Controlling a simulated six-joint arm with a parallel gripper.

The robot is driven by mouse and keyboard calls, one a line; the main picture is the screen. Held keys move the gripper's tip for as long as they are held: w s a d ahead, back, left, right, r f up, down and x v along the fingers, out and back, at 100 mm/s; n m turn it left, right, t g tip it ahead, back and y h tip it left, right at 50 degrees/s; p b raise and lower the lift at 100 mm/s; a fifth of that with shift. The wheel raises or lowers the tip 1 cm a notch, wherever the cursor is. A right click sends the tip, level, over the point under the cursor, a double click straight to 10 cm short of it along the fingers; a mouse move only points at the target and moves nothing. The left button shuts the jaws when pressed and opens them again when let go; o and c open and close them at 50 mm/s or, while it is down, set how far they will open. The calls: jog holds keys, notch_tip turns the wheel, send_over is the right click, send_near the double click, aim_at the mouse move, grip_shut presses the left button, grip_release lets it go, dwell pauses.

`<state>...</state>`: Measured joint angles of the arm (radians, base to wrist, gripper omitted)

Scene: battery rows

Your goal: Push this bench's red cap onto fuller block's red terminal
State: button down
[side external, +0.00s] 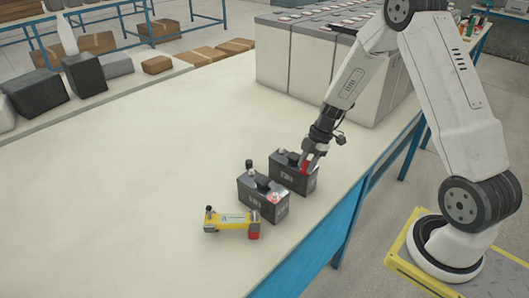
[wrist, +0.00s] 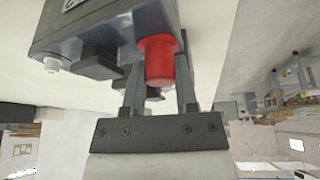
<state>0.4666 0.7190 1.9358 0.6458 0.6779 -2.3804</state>
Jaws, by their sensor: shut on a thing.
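My gripper (wrist: 160,92) is shut on a red cap (wrist: 158,58), which sits between its two fingers. In the side view the red cap (side external: 305,168) is at the right top corner of the far dark block (side external: 291,179). Whether it is seated on that terminal or just above it, I cannot tell. In the wrist view that block (wrist: 100,28) fills the top, with a pale bare terminal (wrist: 52,65) at its other end. The near dark block (side external: 262,206) has a red-ringed terminal (side external: 274,198) and a black-topped post (side external: 249,165). Which block is fuller is too small to read.
A yellow device (side external: 230,221) with dark posts and a red end piece (side external: 254,235) lies in front of the near block. Large grey battery cases (side external: 290,60) stand behind.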

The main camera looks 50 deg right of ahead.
jog(key=shift+f, duration=0.1)
dwell(0.3)
grip_release()
jog(key=shift+r, duration=0.2)
jog(key=shift+r, duration=3.35)
